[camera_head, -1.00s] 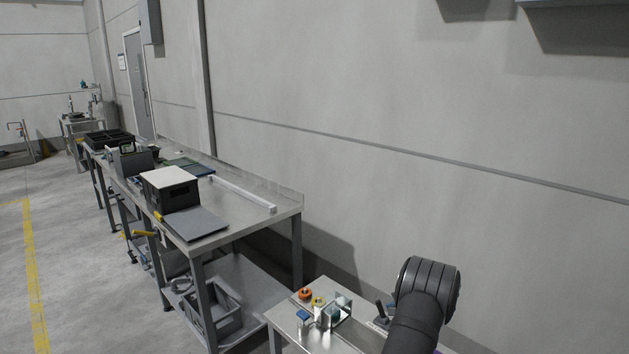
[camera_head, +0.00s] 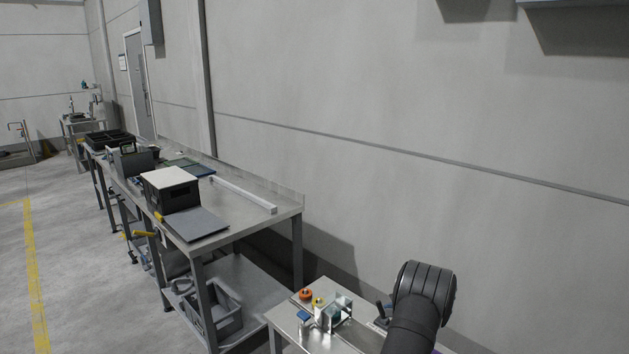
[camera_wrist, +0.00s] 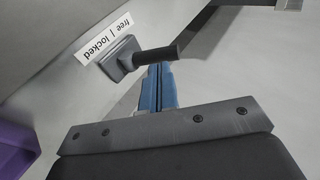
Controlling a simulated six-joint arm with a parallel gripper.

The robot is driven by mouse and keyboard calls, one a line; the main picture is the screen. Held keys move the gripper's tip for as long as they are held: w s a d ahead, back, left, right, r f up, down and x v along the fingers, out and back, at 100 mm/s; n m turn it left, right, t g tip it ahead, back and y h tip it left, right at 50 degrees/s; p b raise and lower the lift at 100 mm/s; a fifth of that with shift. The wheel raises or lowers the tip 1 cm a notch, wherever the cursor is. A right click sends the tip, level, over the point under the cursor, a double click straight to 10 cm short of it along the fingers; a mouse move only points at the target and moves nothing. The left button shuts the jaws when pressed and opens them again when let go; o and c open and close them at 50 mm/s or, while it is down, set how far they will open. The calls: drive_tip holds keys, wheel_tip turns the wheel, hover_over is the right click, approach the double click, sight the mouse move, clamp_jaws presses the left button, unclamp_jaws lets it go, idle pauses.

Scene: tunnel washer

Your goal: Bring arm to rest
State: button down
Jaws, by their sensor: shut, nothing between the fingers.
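My gripper (camera_wrist: 157,88) shows in the wrist view with its two blue fingers closed together and nothing between them. A grey lever with a dark handle (camera_wrist: 158,57) lies just past the fingertips in that view; I cannot tell whether they touch. A label (camera_wrist: 108,37) reading "free | locked" is beside the lever. In the head view my dark arm (camera_head: 424,290) rises at the lower right, and the gripper itself is hidden. A small lever (camera_head: 382,311) shows just left of the arm.
A small table (camera_head: 285,322) left of my arm carries an orange ring (camera_head: 306,295), a yellow piece and clear parts. A long steel workbench (camera_head: 245,207) stands further left with a black box (camera_head: 172,192). A purple part (camera_wrist: 14,143) is at the wrist view's left edge.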

drive_tip(key=r+v, duration=0.1)
drive_tip(key=v, duration=0.7)
drive_tip(key=x, duration=1)
drive_tip(key=shift+s+d+f, duration=0.1)
drive_tip(key=shift+s+f, duration=0.1)
drive_tip(key=shift+f, duration=0.3)
drive_tip(key=shift+s+d+f, duration=0.25)
drive_tip(key=shift+s+d, duration=0.1)
drive_tip(key=shift+d, duration=0.15)
drive_tip(key=shift+s+f+t+y, duration=0.1)
drive_tip(key=shift+f+t+y, duration=0.05)
drive_tip(key=shift+t+y, duration=0.3)
drive_tip(key=t+y, duration=0.1)
drive_tip(key=s+d+f+t+y, duration=0.1)
drive_tip(key=shift+s+d+m+t, duration=0.2)
drive_tip(key=shift+d+m+t, duration=0.05)
drive_tip(key=shift+m+t, duration=0.1)
drive_tip(key=s+d+r+g, duration=0.1)
drive_tip(key=s+d+r, duration=0.2)
drive_tip(key=s, duration=0.4)
drive_tip(key=shift+n, duration=0.45)
drive_tip(key=shift+s+d+f, duration=0.1)
